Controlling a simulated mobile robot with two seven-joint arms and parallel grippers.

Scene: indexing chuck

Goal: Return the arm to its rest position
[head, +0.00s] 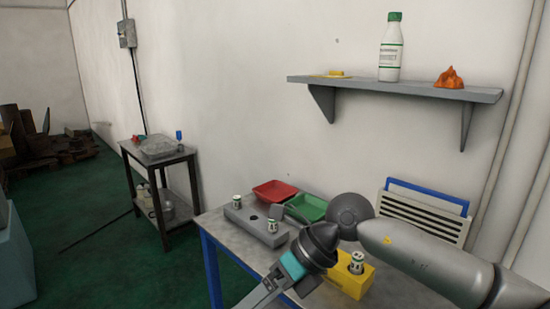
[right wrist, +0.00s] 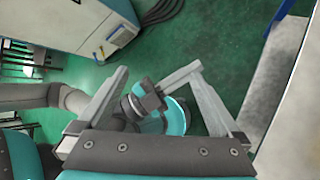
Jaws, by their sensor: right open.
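My right arm (head: 430,262) reaches in from the right over the front of the workbench in the head view. Its right gripper (head: 262,294) points down and left, near the bench's front edge, partly cut off by the frame. In the right wrist view the right gripper (right wrist: 158,74) has its fingers spread wide, with nothing held between them. Parts of my own body and the green floor show beyond the fingers.
The workbench (head: 222,228) bears a grey block (head: 252,228) with small cylinders, a red tray (head: 274,190), a green tray (head: 305,207) and a yellow block (head: 340,284) holding a cylinder, close to my arm. A wall shelf (head: 400,90) hangs above. Open floor (head: 100,240) lies left.

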